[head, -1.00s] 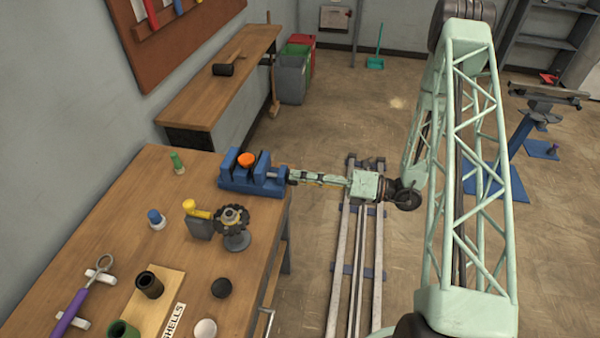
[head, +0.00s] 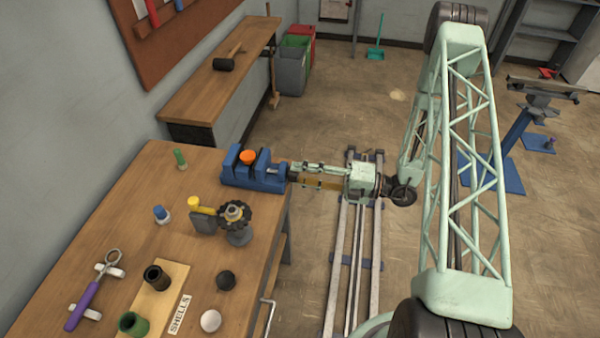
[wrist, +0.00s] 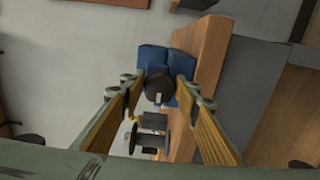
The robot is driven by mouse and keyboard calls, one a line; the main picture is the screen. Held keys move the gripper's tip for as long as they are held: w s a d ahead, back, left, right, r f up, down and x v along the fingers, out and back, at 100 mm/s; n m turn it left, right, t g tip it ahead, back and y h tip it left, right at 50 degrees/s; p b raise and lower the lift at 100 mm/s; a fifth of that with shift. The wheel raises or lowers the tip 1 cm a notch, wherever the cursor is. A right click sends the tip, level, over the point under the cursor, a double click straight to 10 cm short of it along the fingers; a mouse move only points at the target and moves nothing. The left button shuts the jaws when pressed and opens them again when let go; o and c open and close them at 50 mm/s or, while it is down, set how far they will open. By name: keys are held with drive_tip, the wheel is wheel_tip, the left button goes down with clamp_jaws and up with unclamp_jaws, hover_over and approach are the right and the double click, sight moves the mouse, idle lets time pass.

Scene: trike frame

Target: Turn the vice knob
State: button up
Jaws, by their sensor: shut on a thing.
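The blue vice (head: 240,182) sits at the far right corner of the wooden workbench (head: 130,210), with an orange round thing (head: 247,157) between its jaws. In the wrist view the vice (wrist: 152,57) lies straight ahead, and its dark round knob (wrist: 158,88) faces me. My gripper (head: 293,174) reaches in from the right, level with the vice's screw end. In the wrist view the fingers of my gripper (wrist: 157,84) are closed on the knob, one on each side. In the head view the knob is mostly hidden by the fingertips.
A yellow-topped grey part (head: 202,218) and a dark toothed wheel on a stand (head: 236,213) stand on the bench near the vice. Rails (head: 357,250) run along the floor right of the bench.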

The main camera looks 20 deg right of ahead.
idle(0.3)
drive_tip(key=o, duration=0.8)
drive_tip(key=shift+d, duration=0.1)
drive_tip(key=shift+v, duration=5.9)
